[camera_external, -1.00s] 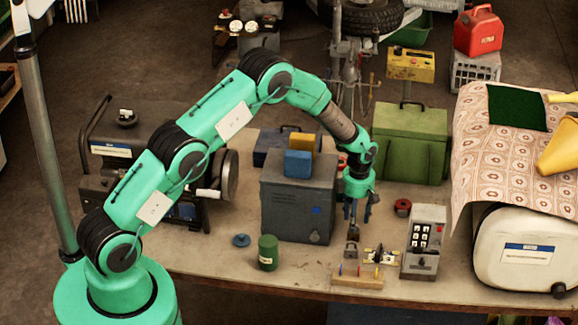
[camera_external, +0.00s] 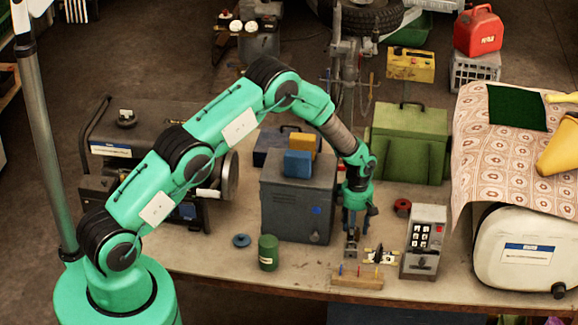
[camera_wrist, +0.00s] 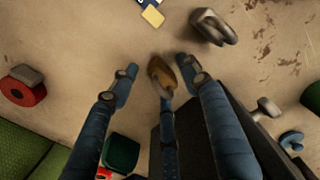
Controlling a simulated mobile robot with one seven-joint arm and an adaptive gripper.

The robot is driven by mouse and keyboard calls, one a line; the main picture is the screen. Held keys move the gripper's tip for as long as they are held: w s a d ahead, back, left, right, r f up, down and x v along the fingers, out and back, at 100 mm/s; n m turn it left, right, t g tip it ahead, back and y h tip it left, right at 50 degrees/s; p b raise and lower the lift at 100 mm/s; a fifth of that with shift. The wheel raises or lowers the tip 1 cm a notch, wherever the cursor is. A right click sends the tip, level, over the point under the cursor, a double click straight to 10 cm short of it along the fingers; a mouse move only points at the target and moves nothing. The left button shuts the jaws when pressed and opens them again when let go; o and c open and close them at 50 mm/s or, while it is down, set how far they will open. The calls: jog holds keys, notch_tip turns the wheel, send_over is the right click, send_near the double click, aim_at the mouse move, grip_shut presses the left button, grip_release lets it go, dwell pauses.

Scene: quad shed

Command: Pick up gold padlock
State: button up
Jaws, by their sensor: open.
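The gold padlock (camera_wrist: 160,72) lies on the workbench (camera_external: 225,267), with its brownish-gold body and part of a grey shackle showing in the wrist view. My gripper (camera_external: 355,230) points down, low over the bench, between the grey metal box and the keypad unit. In the wrist view my gripper (camera_wrist: 158,80) is open, with blue fingers spread on both sides of the gold padlock and a further finger by its shackle. Whether any finger touches it I cannot tell. In the external view the gripper seems to hide this padlock.
A darker padlock (camera_wrist: 213,27) lies just in front. A latch with a brass part (camera_external: 380,256) and a small pegged wooden block (camera_external: 357,277) are close. The grey metal box (camera_external: 297,205) stands left, the keypad unit (camera_external: 425,241) right, a red roll (camera_external: 402,207) behind.

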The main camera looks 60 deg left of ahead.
jog(key=shift+f, duration=0.45)
grip_shut()
dwell(0.3)
